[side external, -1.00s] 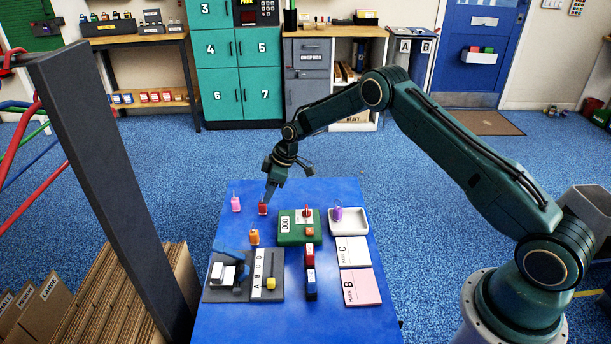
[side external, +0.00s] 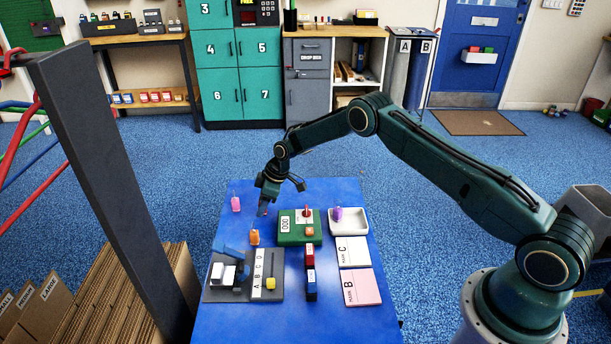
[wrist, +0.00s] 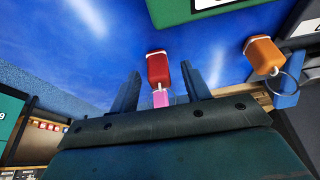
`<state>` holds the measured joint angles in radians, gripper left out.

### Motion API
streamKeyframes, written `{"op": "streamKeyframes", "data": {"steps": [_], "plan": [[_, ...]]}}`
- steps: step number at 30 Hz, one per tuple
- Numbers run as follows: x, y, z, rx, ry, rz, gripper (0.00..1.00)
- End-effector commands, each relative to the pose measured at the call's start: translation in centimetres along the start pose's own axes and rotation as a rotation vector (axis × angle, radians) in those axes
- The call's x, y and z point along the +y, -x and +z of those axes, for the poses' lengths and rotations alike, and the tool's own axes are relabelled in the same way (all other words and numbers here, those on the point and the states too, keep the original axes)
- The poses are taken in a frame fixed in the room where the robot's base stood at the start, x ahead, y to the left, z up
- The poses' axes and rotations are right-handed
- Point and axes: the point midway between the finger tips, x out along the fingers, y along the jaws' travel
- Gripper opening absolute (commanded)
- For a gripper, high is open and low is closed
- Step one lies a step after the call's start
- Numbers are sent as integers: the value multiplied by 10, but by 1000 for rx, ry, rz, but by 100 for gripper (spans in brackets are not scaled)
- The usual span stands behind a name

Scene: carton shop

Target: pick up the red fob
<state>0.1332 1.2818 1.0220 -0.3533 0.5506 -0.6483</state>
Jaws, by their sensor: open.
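The red fob (wrist: 157,68) is in the wrist view, on the blue table, lying between the two open fingers of my gripper (wrist: 165,88) with a gap on both sides. In the side external view my gripper (side external: 264,208) is low over the table's far left part and mostly hides the fob. A pink fob (side external: 236,204) stands to the left of my gripper; in the wrist view a pink piece (wrist: 160,98) shows just below the red fob. An orange fob (side external: 254,237) stands nearer the front, and it shows at right in the wrist view (wrist: 262,55).
A green block (side external: 287,239) with a red piece on it stands right of my gripper. A white tray (side external: 355,228) holds a purple fob (side external: 338,214). A grey fixture (side external: 215,296), red and blue blocks (side external: 310,256) and cards (side external: 360,287) fill the front. The table's far edge is clear.

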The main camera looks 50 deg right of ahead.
Motion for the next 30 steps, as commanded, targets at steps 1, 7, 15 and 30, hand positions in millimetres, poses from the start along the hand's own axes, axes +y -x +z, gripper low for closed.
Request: {"op": "streamKeyframes", "data": {"steps": [1, 7, 15, 30], "plan": [[0, -3, 0, 0, 0, 0, 47], [0, -6, 0, 0, 0, 0, 47], [0, -6, 0, 0, 0, 0, 47], [0, -6, 0, 0, 0, 0, 0]]}}
